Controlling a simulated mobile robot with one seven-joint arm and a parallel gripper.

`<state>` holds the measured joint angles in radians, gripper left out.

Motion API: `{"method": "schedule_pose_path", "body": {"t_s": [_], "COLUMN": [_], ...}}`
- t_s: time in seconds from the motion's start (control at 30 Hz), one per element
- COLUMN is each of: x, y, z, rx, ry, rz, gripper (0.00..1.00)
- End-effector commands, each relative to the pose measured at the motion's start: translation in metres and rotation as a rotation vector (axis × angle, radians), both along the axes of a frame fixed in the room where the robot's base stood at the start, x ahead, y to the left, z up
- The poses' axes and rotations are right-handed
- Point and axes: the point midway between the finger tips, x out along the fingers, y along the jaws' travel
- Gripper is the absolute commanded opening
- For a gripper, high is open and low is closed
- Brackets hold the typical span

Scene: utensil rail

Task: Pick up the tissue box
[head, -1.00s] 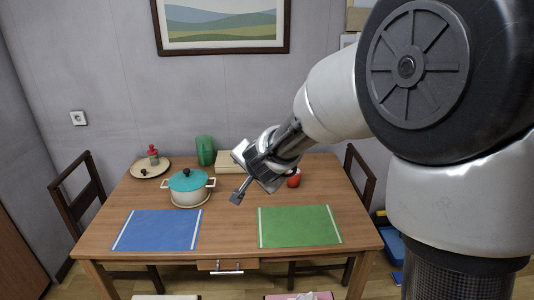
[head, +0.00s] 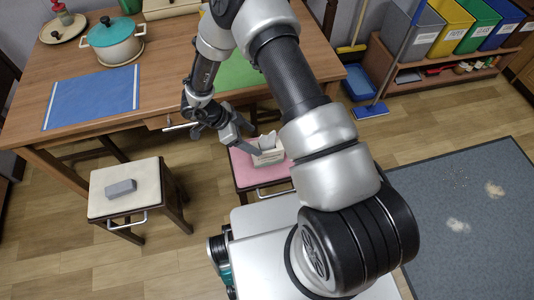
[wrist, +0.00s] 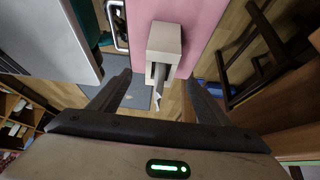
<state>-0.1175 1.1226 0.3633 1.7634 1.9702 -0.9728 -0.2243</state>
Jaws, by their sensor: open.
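The tissue box (head: 268,157) is a small pale box with a white tissue sticking out of its top. It sits on the pink seat of a stool (head: 245,172) in front of the table. In the wrist view the pale box (wrist: 164,38) lies beyond the fingers, roughly between their lines, with the tissue towards me. My gripper (head: 252,140) is open and empty, close to the box on its left side in the head view. In the wrist view the two dark fingers of my gripper (wrist: 158,78) stand wide apart. Whether a finger touches the box I cannot tell.
The table (head: 165,75) edge is just behind the stool. A cream stool (head: 150,182) with a grey block (head: 120,188) stands at the left. A blue mat (head: 92,95) and a teal-lidded pot (head: 113,38) are on the table. Open floor lies between the stools.

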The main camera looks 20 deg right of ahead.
Motion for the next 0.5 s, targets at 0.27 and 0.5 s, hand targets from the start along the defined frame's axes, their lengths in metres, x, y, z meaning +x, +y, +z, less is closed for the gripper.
{"method": "schedule_pose_path", "body": {"t_s": [0.27, 0.5], "x": [0.0, 0.0], "y": [-0.027, -0.033], "z": [-0.044, -0.054], "rx": [0.0, 0.001], "ry": [0.0, 0.0], "rz": [0.0, 0.0], "gripper": [0.71, 0.71]}}
